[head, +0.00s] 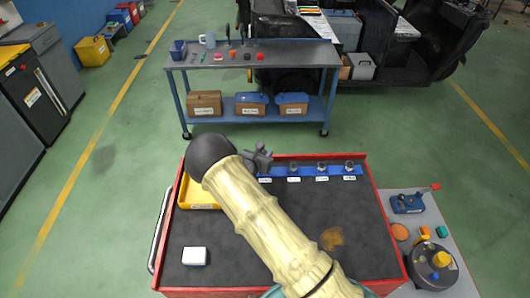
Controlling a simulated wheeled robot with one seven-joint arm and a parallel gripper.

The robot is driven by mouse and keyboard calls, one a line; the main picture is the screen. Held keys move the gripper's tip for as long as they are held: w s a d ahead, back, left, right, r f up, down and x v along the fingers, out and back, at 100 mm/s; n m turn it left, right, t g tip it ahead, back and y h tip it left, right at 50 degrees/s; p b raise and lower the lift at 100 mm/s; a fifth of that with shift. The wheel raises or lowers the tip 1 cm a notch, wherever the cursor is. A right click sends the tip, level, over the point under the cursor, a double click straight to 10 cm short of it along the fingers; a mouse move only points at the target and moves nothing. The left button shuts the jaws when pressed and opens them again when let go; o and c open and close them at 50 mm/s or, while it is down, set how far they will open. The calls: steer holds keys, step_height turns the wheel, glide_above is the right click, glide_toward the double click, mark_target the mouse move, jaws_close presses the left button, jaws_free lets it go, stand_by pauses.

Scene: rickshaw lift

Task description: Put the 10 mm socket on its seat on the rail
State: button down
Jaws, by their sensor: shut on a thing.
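The blue rail (307,176) runs along the back edge of the red tool cart's dark top. Three grey metal sockets stand upright on it, a left one (294,169), a middle one (321,167) and a right one (349,167), with white labels in front. Another white label shows at the rail's left end, just below my gripper. My gripper (259,157) is small and dark here, over the rail's left end, and is shut on the 10 mm socket. The held socket is too small and hidden to make out, as is the seat under my gripper.
A yellow tray (196,196) lies at the cart's back left, partly behind my arm. A white box (194,256) sits front left. A blue workbench (250,56) stands behind.

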steer(key=shift+w+f, duration=0.15)
steer(key=shift+f, duration=0.4)
steer(key=shift+s+a+f+b, duration=0.2)
steer(key=shift+a+f+b, duration=0.05)
steer(key=shift+f+b, duration=0.35)
steer(key=shift+w+d+f+b, duration=0.1)
steer(key=shift+d+f+b, duration=0.15)
steer(key=shift+f, duration=0.3)
steer(key=shift+d+f+b, duration=0.15)
steer(key=shift+f+b, duration=0.05)
steer(key=shift+f, duration=0.3)
steer(key=shift+a+f+b, duration=0.1)
steer(key=shift+f+b, duration=0.6)
steer(key=shift+f, duration=0.1)
steer(key=shift+b, duration=0.55)
steer(key=shift+f+b, duration=0.85)
steer(key=shift+b, duration=0.35)
stand_by(0.9)
